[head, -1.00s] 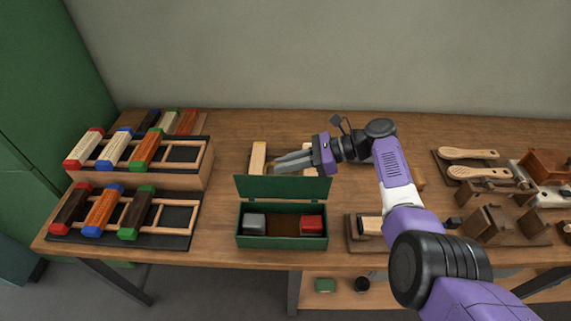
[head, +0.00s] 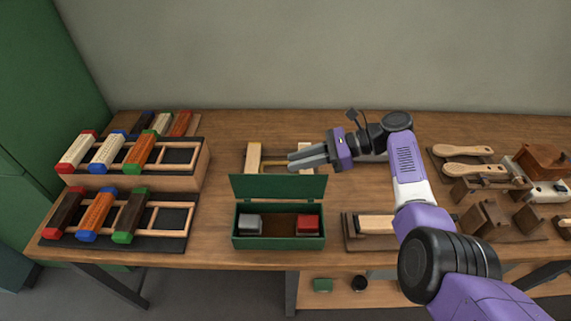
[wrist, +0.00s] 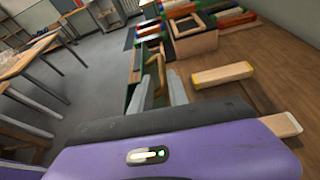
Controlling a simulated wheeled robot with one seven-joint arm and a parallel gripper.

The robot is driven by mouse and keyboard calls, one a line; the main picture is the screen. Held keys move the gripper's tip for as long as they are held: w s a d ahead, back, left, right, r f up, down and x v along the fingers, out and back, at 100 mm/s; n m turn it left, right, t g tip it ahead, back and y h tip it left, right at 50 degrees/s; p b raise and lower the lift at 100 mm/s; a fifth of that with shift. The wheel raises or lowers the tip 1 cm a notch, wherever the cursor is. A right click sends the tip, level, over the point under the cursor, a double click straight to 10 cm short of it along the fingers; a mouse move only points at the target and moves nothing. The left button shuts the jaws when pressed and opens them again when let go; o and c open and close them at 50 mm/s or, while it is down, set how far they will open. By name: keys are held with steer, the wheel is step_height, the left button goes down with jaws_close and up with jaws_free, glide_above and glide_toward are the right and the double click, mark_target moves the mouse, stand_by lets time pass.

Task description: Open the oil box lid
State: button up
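The green oil box (head: 278,243) stands near the table's front edge in the head view. Its lid (head: 278,187) is tilted up at the back, so the inside shows with a grey block (head: 249,224) and a red block (head: 307,225). A thin brass bar, seemingly the lid's handle (head: 275,163), shows just above the lid's top edge; a brass loop also shows in the wrist view (wrist: 155,66). My gripper (head: 291,161) is behind and above the lid, fingers pointing left. The fingers are apart with a gap in the wrist view (wrist: 160,90), apparently holding nothing.
Racks of coloured brush blocks (head: 135,162) stand on the left. Wooden blocks (head: 253,158) lie behind the lid. A tray with a pale block (head: 376,225) is right of the box. Wooden brush handles (head: 463,150) lie farther right.

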steer(key=shift+v, duration=1.5)
